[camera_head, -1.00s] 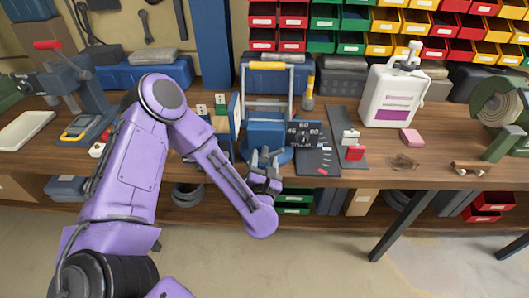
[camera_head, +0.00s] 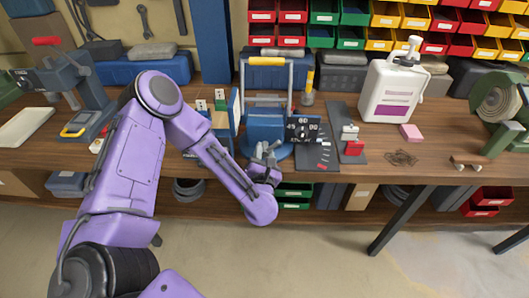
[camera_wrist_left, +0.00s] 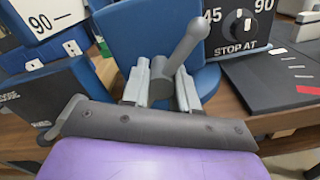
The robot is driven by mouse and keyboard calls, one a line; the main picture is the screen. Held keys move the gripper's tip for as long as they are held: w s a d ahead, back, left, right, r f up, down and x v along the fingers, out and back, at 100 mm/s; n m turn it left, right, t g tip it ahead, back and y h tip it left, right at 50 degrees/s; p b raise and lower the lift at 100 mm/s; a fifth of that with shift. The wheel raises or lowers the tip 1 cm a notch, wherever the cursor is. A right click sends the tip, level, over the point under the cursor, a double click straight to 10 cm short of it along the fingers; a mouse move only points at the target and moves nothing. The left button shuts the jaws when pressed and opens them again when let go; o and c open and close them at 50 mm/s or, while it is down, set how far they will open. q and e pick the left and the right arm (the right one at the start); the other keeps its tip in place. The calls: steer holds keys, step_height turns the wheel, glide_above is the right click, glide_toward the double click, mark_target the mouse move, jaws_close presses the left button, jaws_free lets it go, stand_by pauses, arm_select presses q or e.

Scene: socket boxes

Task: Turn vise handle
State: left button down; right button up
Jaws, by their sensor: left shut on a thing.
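A blue vise (camera_head: 264,128) stands at the front edge of the wooden workbench, and its blue body also shows in the left wrist view (camera_wrist_left: 125,35). A grey lever handle (camera_wrist_left: 188,42) with a rounded end sticks up and to the right from between my left gripper's fingers. My left gripper (camera_head: 266,153) is at the front of the vise, and both its fingers show in the wrist view (camera_wrist_left: 164,82). It is shut on the handle. The lower part of the handle is hidden between the fingers. My right gripper is not in view.
A black dial panel (camera_head: 304,129) stands right beside the vise. Blue boards and labelled blocks (camera_head: 221,103) stand close on the left. Coloured bins (camera_head: 385,18) fill the back.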

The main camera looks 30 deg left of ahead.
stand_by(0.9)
arm_select(q)
steer(key=c, duration=0.8)
jaws_free()
steer(key=shift+c, duration=0.2)
steer(key=b+v, duration=0.4)
steer(key=v, duration=0.6)
steer(key=shift+s, duration=0.3)
